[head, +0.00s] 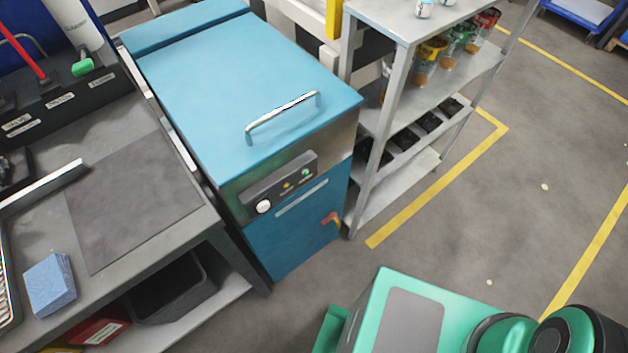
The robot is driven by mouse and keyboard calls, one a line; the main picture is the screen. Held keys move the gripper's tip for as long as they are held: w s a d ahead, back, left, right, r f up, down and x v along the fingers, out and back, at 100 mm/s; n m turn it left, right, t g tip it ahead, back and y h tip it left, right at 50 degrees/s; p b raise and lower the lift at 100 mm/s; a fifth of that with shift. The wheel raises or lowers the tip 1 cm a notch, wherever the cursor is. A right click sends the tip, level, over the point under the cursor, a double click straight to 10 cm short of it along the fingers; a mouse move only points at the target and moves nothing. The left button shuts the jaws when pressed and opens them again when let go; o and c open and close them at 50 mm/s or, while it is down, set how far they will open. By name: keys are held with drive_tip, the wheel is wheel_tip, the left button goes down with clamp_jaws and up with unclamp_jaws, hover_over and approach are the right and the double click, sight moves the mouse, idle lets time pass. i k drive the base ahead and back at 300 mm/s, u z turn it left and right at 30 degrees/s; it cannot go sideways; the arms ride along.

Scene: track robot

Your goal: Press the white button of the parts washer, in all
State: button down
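The parts washer (240,75) is a blue cabinet in the middle of the head view. Its lid is down and has a metal bar handle (283,115) on top. My gripper is not in view, and nothing touches the button.
A workbench (130,190) with a blue sponge (50,284) adjoins the washer's left. A metal shelf rack (395,110) with jars and bins stands right. A red-orange valve handle (331,219) is low on the washer front. The floor (450,210) at right is clear.

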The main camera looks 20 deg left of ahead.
sight(262, 207)
drive_tip(key=z, duration=0.7)
drive_tip(key=k, duration=1.85)
drive_tip(key=u, duration=2)
drive_tip(key=i, duration=0.55)
drive_tip(key=z, duration=0.05)
